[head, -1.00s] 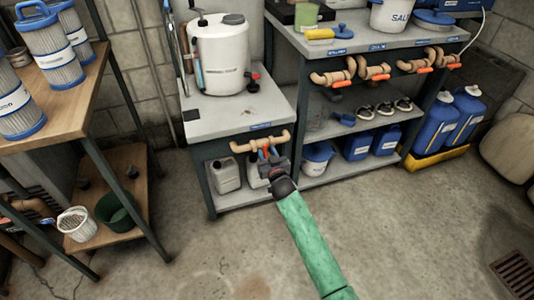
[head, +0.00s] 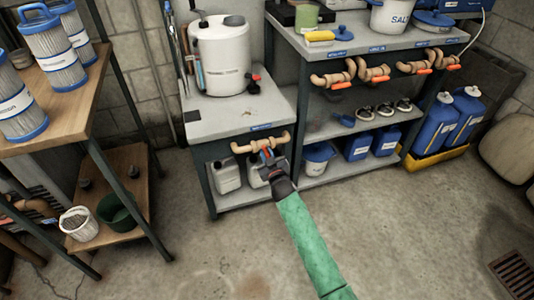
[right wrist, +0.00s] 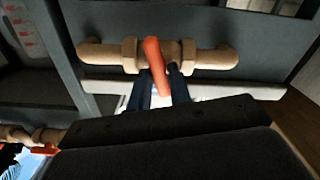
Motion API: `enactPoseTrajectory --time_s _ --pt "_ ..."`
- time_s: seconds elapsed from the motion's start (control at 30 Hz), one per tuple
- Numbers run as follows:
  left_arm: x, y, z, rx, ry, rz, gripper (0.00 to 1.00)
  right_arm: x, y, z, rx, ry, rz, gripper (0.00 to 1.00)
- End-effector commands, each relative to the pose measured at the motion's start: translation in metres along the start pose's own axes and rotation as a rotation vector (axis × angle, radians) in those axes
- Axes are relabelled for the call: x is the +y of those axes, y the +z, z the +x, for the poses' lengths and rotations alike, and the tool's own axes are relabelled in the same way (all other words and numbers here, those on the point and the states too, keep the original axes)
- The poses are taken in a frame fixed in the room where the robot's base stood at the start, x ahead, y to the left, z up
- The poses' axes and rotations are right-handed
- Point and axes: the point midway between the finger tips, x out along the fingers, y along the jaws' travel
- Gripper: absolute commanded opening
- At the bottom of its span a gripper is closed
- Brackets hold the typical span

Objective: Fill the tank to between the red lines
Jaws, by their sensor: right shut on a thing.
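The white tank (head: 220,58) stands on the small grey bench, with a narrow upright tube on its left side. Its liquid level and any red lines on it are too small to tell in the head view. Below the bench top is a tan pipe valve (head: 243,147) with an orange lever. My right gripper (head: 268,158) is at this valve. In the right wrist view the orange lever (right wrist: 154,62) stands between my right fingers, which are shut on it. The valve pipe (right wrist: 212,59) runs across behind it. My left gripper is not in view.
White jugs (head: 225,176) stand on the shelf under the valve. More orange-levered valves (head: 332,80) line the right bench (head: 350,45). A wooden rack (head: 70,115) with filter cartridges stands at left. Blue containers (head: 437,125) stand at right. The floor in front is clear.

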Motion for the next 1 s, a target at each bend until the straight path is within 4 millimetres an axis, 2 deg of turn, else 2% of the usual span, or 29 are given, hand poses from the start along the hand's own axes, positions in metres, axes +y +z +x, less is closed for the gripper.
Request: enactPoseTrajectory --time_s 0.17,0.2,0.27,0.67,1.0 --pt "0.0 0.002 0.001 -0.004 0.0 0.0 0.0 0.0 0.0 0.0 0.0 0.0 0.001 0.0" --pt "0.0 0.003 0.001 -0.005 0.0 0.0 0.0 0.0 0.0 0.0 0.0 0.0 0.001 0.24" --pt "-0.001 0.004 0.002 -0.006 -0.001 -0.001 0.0 0.0 0.0 0.0 0.0 0.0 0.002 0.35" --pt "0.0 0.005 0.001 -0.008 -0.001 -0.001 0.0 0.0 0.0 -0.006 0.0 0.0 0.002 0.36" --pt "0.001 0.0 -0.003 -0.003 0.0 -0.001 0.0 -0.001 0.001 -0.052 -0.001 -0.001 0.003 0.36"
